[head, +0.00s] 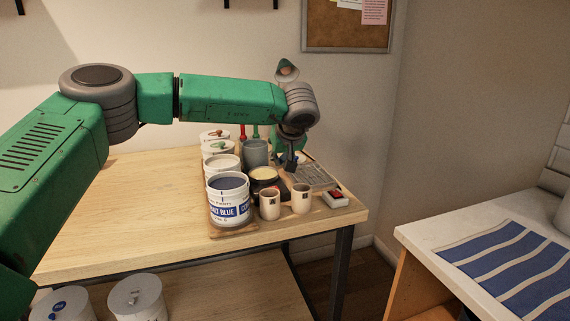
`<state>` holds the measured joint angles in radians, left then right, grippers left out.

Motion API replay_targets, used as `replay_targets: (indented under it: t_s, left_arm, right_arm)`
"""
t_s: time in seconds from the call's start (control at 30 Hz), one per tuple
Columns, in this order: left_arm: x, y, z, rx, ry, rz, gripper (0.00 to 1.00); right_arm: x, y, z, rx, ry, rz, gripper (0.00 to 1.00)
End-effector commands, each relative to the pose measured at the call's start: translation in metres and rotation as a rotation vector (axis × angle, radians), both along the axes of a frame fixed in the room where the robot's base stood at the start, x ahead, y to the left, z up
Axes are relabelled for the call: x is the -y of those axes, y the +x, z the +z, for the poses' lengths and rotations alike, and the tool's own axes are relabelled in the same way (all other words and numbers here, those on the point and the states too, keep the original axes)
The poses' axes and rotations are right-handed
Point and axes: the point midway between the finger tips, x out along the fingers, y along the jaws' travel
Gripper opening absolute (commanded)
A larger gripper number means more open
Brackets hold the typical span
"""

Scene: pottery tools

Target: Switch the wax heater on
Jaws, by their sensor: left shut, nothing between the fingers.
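The wax heater (264,188) looks like a small dark pot filled with pale cream wax. It stands on the wooden table among the pottery jars, partly hidden by the tub and cups in front. Its switch is too small to make out. My left gripper (289,164) hangs from the green arm just behind and to the right of the heater, fingers pointing down. It is shut and empty. I cannot tell whether it touches anything. My right gripper is out of view.
A cobalt blue tub (229,207) and two beige cups (270,206) crowd the heater's front. A grey pot (255,153) stands behind it. A tool tray (316,177) and a red-and-white item (335,199) lie to the right. The table's left half (120,210) is clear.

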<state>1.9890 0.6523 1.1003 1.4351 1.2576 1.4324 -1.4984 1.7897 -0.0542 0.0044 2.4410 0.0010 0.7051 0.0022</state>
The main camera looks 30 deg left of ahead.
Motion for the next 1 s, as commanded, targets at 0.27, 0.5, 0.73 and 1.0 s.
replay_targets:
  t_s: [0.27, 0.5, 0.73, 1.0]
  left_arm:
    - [-0.026, 0.024, -0.050, -0.003, 0.003, 0.002, 0.00]
    - [-0.026, 0.025, -0.083, -0.001, 0.005, -0.001, 0.00]
    - [-0.028, 0.024, -0.095, 0.000, 0.002, 0.000, 0.00]
    - [-0.028, 0.025, -0.095, 0.000, 0.002, 0.000, 0.00]
  right_arm:
    - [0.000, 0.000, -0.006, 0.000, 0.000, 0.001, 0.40]
    - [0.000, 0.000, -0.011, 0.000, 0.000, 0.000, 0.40]
    - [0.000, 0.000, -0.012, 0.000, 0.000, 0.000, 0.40]
    - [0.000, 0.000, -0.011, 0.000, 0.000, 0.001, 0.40]
